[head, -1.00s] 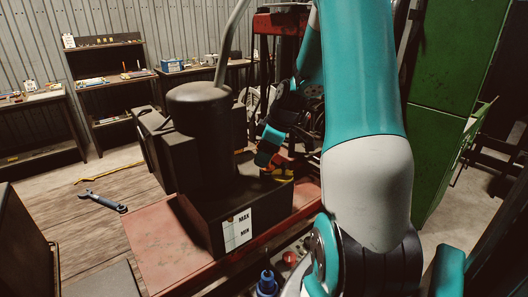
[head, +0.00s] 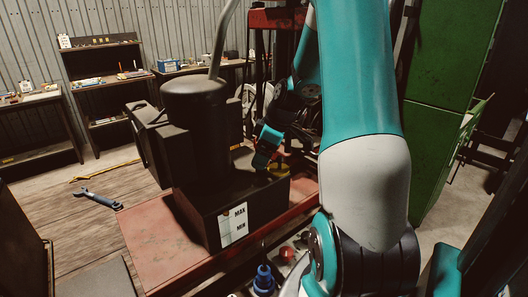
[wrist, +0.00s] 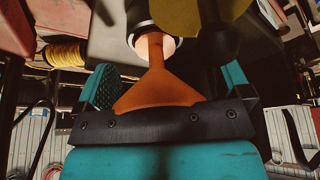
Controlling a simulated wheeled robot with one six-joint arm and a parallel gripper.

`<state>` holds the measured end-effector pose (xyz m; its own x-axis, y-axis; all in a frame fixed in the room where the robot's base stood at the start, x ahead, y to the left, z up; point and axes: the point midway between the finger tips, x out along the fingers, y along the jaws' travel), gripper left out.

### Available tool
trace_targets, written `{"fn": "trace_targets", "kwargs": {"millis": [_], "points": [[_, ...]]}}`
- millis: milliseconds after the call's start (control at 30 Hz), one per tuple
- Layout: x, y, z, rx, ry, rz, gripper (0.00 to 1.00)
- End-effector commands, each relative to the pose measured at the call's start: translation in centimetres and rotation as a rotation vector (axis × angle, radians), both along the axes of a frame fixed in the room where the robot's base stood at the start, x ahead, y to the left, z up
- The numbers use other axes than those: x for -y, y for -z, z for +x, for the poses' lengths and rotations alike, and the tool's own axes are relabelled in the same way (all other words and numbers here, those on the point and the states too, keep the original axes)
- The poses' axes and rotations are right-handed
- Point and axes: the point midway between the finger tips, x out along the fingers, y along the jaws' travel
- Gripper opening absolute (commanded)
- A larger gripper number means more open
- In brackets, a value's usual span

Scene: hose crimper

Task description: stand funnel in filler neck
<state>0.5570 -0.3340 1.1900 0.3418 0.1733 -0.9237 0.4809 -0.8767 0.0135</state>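The orange funnel (wrist: 156,90) is in the wrist view, its wide cone toward my gripper (wrist: 170,88) and its narrow spout away from it. One teal finger is on each side of the cone; my gripper looks shut on it, though the rim is hidden behind the dark bar. The spout overlaps a pale round opening with a dark collar (wrist: 138,16), apparently the filler neck; how deep it reaches cannot be told. In the head view my gripper (head: 268,150) is beside the dark tank (head: 212,215) with MAX/MIN marks; funnel and neck are hidden there.
A yellow disc (wrist: 190,14) is close to the spout; a yellow piece (head: 280,172) also shows by my gripper in the head view. The tall dark cylinder (head: 195,125) stands left of my gripper.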

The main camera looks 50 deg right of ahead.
Motion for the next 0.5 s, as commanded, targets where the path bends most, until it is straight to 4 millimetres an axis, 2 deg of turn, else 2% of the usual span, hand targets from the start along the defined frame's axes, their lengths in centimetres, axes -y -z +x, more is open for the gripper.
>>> {"fn": "trace_targets", "kwargs": {"millis": [33, 267, 367, 500], "points": [[-0.8, 1.1, 0.1, -0.005, -0.014, 0.019, 0.96], [-0.5, 0.2, -0.1, 0.0, -0.014, 0.018, 0.96], [-0.1, -1.2, -0.9, 0.001, -0.01, 0.014, 0.96], [1.0, -4.6, -2.3, 0.006, -0.001, 0.006, 0.96]]}}
